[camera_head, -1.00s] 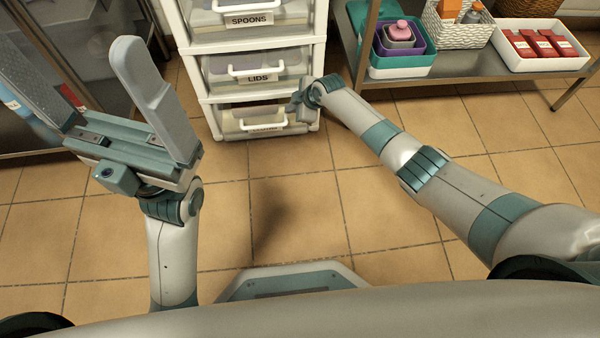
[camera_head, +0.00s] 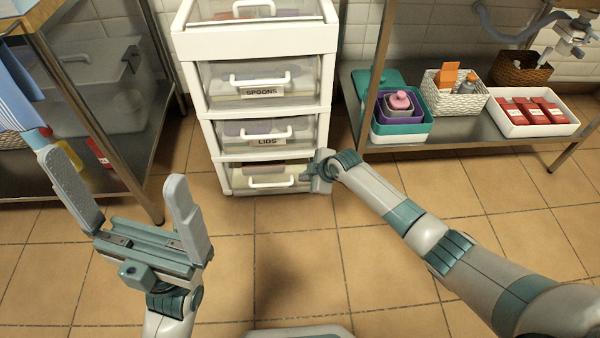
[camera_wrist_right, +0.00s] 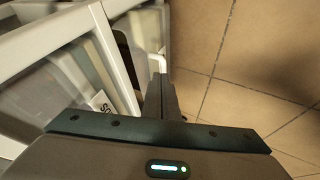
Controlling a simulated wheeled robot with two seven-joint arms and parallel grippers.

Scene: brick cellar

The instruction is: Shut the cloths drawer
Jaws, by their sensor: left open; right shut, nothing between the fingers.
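The cloths drawer (camera_head: 246,182) is the lowest one in the white drawer unit (camera_head: 213,150), with a clear front and white handle (camera_head: 271,183). Its label is not readable now, and I cannot tell whether its front is fully flush. My right gripper (camera_head: 308,176) is shut and empty, close to the right end of this drawer's front. In the right wrist view its fingers (camera_wrist_right: 161,98) are together beside the unit's white frame; contact is unclear. My left gripper (camera_head: 108,168) is open and empty, raised left of the unit.
The spoons drawer (camera_head: 225,88) and lids drawer (camera_head: 232,139) above look closed. A metal shelf (camera_head: 480,130) at right holds nested tubs (camera_head: 400,128), a white basket (camera_head: 440,102) and a white tray (camera_head: 510,123). A metal rack (camera_head: 140,185) stands left. The tiled floor in front is clear.

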